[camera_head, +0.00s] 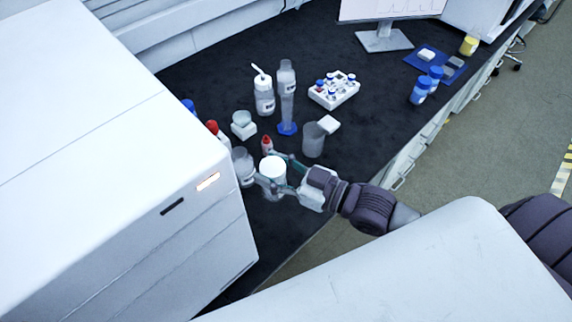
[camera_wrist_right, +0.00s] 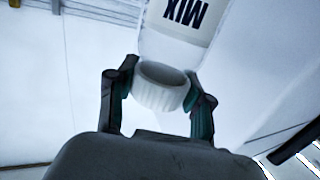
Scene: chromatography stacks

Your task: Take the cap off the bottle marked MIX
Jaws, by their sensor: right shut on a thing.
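The bottle marked MIX (camera_wrist_right: 185,25) shows upside down in the right wrist view, with a clear shoulder and a white label. Its white ribbed cap (camera_wrist_right: 160,88) is between the fingers of my right gripper (camera_wrist_right: 158,92), which is shut on it. In the head view the white cap (camera_head: 272,166) shows at the dark bench's front, beside the large white instrument, with my right gripper (camera_head: 272,180) around it. The bottle's lower part is partly hidden by the gripper. My left gripper is not in view.
A clear bottle (camera_head: 242,165) and a small red-capped bottle (camera_head: 266,145) stand close to the gripper. A beaker (camera_head: 313,140), cylinder (camera_head: 287,100), wash bottle (camera_head: 263,95) and vial rack (camera_head: 334,92) stand behind. The white instrument (camera_head: 120,190) blocks the left. Bench right of the beaker is clear.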

